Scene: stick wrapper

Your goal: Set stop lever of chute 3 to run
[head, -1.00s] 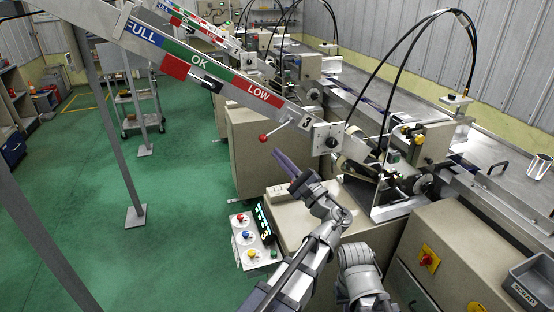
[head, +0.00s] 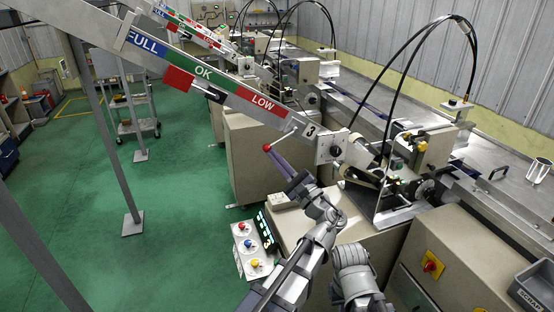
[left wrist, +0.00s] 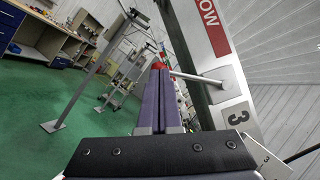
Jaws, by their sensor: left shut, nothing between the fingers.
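Chute 3 (head: 240,97) is the nearest sloping rail, with blue FULL, green OK and red LOW labels; its "3" plate (left wrist: 238,115) is large in the left wrist view. Its stop lever is a thin metal rod with a red ball knob (head: 266,147), sticking out left from the lower rail. The knob also shows in the left wrist view (left wrist: 158,65), just beyond the fingertips. My left gripper (head: 273,154) is shut and empty, its purple fingers pointing at the knob. I cannot tell whether they touch it. My right gripper is not in view.
A control box (head: 254,245) with coloured knobs stands below my left arm. The beige machine (head: 409,173) and its black hoses are to the right, with a grey bin (head: 535,285) at the right edge.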

